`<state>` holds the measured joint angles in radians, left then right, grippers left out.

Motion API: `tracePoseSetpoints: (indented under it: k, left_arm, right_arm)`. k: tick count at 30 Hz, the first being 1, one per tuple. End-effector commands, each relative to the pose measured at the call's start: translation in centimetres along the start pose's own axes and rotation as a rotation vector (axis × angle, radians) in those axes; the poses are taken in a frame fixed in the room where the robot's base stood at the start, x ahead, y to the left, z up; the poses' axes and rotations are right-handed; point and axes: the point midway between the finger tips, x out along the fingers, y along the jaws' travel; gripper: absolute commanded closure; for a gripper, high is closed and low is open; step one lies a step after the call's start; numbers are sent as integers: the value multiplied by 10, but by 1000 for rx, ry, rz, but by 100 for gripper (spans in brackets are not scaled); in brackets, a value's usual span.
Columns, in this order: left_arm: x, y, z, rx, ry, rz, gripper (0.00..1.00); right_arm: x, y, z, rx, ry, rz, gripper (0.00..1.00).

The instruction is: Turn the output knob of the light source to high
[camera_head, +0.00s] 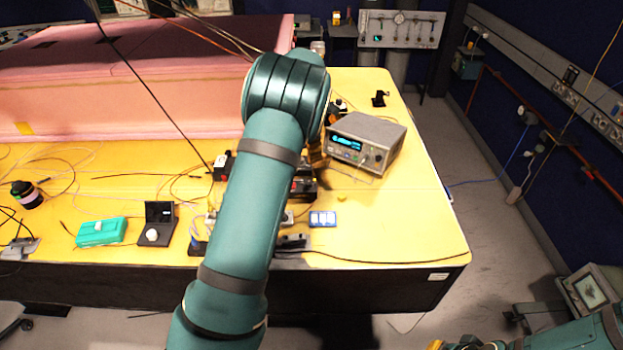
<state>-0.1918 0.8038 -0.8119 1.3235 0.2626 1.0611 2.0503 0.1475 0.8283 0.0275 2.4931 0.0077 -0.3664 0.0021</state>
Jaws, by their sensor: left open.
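The light source is a grey box (372,132) with a lit cyan display, standing on the yellow table right of my left arm. Its front panel has small buttons and a dark round output knob (378,158) at the lower right; the knob's setting is too small to read. My left arm rises through the middle of the view and bends over at the top. My left gripper (318,154) is partly hidden behind the arm, close to the left side of the box and apart from the knob. It is open. My right gripper is not in view; only part of the right arm shows at bottom right.
A pink foam enclosure (120,80) fills the table's back left. A teal box (101,232), a black device (159,224), a blue-white item (322,219) and loose cables lie on the table. The table's right front is mostly clear. Thin cables hang across the view.

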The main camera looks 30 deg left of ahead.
Motion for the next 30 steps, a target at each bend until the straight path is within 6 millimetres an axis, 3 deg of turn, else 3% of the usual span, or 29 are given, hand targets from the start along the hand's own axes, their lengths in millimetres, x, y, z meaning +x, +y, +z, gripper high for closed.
tracePoseSetpoints:
  k: [15,21,30]
  left_arm:
    - [99,-1,-1,1,4,-3,48]
    - [117,-1,-1,1,2,-2,48]
    - [121,-1,-1,1,0,-1,48]
  right_arm:
    - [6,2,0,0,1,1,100]
    - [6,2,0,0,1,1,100]
    - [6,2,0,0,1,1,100]
